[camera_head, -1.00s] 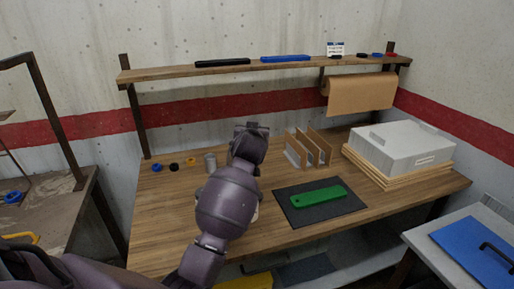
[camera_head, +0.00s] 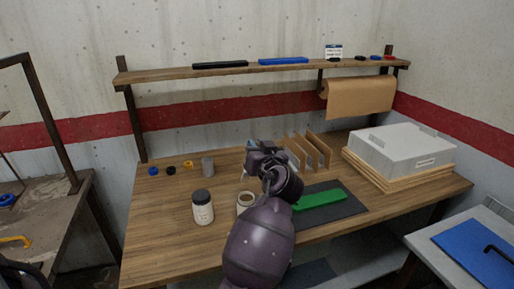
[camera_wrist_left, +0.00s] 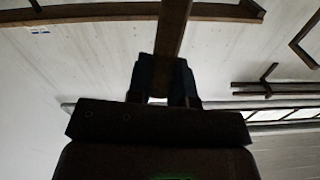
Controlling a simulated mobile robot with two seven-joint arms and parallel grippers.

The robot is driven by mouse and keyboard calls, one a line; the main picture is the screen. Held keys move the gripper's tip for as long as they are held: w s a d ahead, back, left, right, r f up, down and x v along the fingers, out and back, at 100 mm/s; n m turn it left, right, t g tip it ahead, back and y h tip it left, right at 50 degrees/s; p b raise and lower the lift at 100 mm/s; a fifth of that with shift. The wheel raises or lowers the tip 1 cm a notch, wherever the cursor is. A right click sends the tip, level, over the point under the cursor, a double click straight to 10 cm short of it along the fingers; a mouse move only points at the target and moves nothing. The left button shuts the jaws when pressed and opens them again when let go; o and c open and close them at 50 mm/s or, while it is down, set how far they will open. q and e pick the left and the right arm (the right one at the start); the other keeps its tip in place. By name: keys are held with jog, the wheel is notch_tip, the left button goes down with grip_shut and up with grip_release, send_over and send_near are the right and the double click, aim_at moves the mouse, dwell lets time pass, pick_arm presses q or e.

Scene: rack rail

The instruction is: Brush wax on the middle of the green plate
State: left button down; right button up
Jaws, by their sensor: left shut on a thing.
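The green plate (camera_head: 322,199) lies on a dark mat (camera_head: 350,208) on the workbench; my left arm hides its left end. My left gripper (camera_head: 262,157) is above the bench, behind and left of the plate. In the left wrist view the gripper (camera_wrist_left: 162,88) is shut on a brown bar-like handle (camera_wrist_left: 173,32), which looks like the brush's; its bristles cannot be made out. An open round white container (camera_head: 245,199), perhaps the wax, stands left of my arm, beside a white jar with a dark lid (camera_head: 203,208). My right gripper is out of view.
A wooden divider rack (camera_head: 312,150) is behind the mat, and a grey box (camera_head: 400,148) on boards is at the right. A shelf (camera_head: 240,70) runs above. The bench's front left is clear.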

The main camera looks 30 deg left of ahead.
pick_arm(q)
notch_tip(320, 180, down, 5)
jog(key=shift+f+b, duration=0.1)
jog(key=shift+b, duration=1.15)
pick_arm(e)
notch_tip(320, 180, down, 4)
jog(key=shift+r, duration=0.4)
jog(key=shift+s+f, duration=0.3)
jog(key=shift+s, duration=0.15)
pick_arm(q)
jog(key=shift+f, duration=0.15)
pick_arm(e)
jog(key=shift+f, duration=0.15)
pick_arm(q)
jog(key=shift+f, duration=0.15)
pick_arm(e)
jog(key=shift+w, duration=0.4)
